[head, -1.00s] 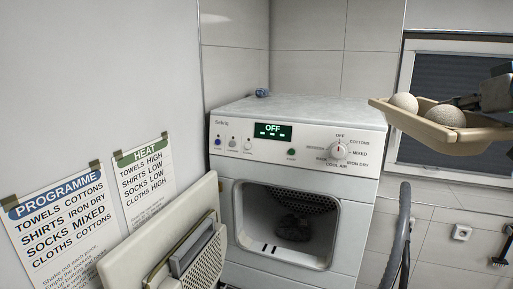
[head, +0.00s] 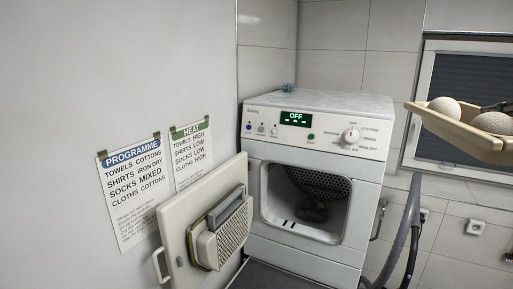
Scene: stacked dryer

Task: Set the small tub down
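The small tub (head: 455,129) is a shallow beige tray at the right edge of the head view. It holds pale, rough balls (head: 445,107), two of them visible. It is up in the air in front of the window, and its right end is cut off by the frame. A dark tip of my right gripper (head: 497,106) shows at the tub's far rim, and the tub hangs from it. Most of that gripper is hidden or out of frame. My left gripper is not in view.
The white dryer (head: 313,158) stands open, with a dark item (head: 313,211) in its drum and a small blue object (head: 287,87) on its top. Its beige door (head: 180,232) swings out left. A grey hose (head: 411,215) hangs at right. The dryer top is mostly clear.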

